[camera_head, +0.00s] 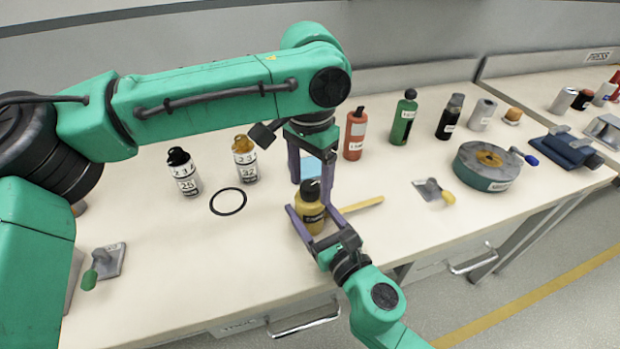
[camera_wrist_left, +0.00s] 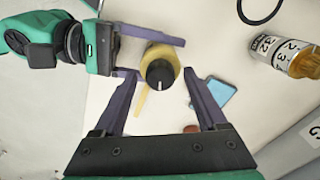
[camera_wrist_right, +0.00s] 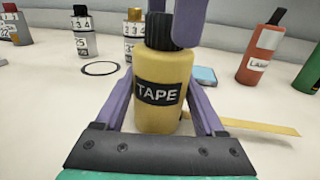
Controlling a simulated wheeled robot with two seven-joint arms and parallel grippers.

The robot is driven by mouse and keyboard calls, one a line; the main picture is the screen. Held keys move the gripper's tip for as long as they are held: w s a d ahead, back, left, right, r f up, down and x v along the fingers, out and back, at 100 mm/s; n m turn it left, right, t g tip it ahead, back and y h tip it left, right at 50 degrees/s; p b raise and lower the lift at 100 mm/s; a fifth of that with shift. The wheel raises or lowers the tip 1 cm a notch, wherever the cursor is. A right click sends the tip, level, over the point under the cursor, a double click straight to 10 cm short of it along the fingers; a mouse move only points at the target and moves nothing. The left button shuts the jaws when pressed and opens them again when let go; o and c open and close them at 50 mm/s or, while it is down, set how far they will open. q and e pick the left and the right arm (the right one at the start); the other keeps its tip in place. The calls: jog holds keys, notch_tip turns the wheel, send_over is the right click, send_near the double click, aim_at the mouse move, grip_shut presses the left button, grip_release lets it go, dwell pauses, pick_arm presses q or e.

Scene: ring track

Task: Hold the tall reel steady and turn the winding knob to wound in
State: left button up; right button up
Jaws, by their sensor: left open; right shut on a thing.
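The tall reel is a yellow cylinder (camera_head: 311,216) labelled TAPE, upright on the bench with a yellow strip of tape (camera_head: 361,205) coming out to the right. It shows large in the right wrist view (camera_wrist_right: 163,118). Its black winding knob (camera_head: 311,190) is on top; the left wrist view shows a pale line on the knob (camera_wrist_left: 160,73). My right gripper (camera_head: 309,207) is shut on the reel's body from the front. My left gripper (camera_head: 312,184) points down from above, open, with its fingers either side of the knob. I cannot tell if they touch it.
Numbered bottles (camera_head: 184,172) (camera_head: 245,158) and a black ring (camera_head: 228,201) lie left of the reel. A blue block (camera_head: 311,167) is behind it. Red (camera_head: 355,135) and green (camera_head: 404,118) bottles stand behind right. A metal plate with a yellow-handled lever (camera_head: 433,191) and a round drum (camera_head: 487,167) are right.

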pick_arm(q)
grip_shut()
jog(key=shift+m, duration=0.5)
jog(key=m, duration=0.4)
jog(key=shift+m, duration=0.3)
jog(key=m, duration=1.5)
jog(key=shift+m, duration=0.4)
